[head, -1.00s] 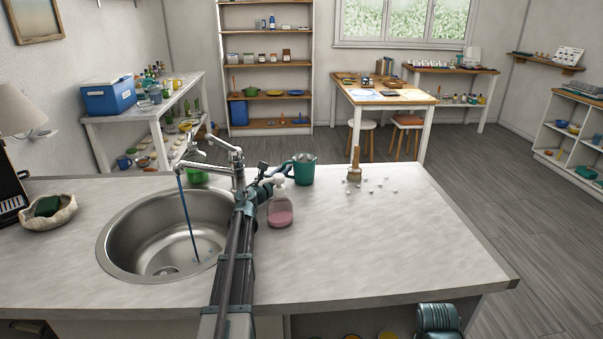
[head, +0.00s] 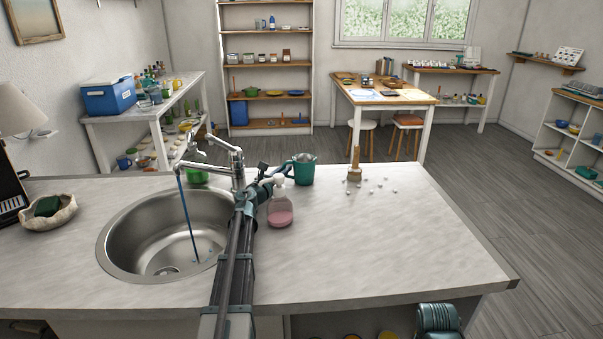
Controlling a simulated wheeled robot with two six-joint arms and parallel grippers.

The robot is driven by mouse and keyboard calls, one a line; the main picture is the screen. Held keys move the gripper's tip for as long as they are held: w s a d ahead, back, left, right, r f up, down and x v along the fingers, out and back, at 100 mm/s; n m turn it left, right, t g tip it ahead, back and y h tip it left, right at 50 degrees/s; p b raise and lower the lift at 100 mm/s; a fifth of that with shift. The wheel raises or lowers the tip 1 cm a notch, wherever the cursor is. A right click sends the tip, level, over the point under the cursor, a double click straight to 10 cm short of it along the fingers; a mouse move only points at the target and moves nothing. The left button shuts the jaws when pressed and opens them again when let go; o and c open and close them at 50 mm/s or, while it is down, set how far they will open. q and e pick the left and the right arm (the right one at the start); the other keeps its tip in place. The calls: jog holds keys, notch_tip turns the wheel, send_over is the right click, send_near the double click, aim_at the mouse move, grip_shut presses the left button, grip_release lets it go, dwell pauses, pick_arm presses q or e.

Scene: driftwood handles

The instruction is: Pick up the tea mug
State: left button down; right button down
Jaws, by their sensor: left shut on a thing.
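The tea mug (head: 304,171) is teal and upright at the back of the pale counter, with its handle on the left side. My left gripper (head: 284,169) reaches over the counter from the front, beside the sink, and is shut on the mug at its handle side. My right gripper is not in view.
A clear soap bottle (head: 280,206) with pink liquid stands close in front of the mug, against my left wrist. The sink (head: 120,245) and tap (head: 237,170) are to the left.

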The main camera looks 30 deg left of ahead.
pick_arm(q)
jog(key=shift+r, duration=0.15)
dwell(0.8)
notch_tip(320, 180, up, 10)
jog(key=p, duration=1)
jog(key=shift+s, duration=0.1)
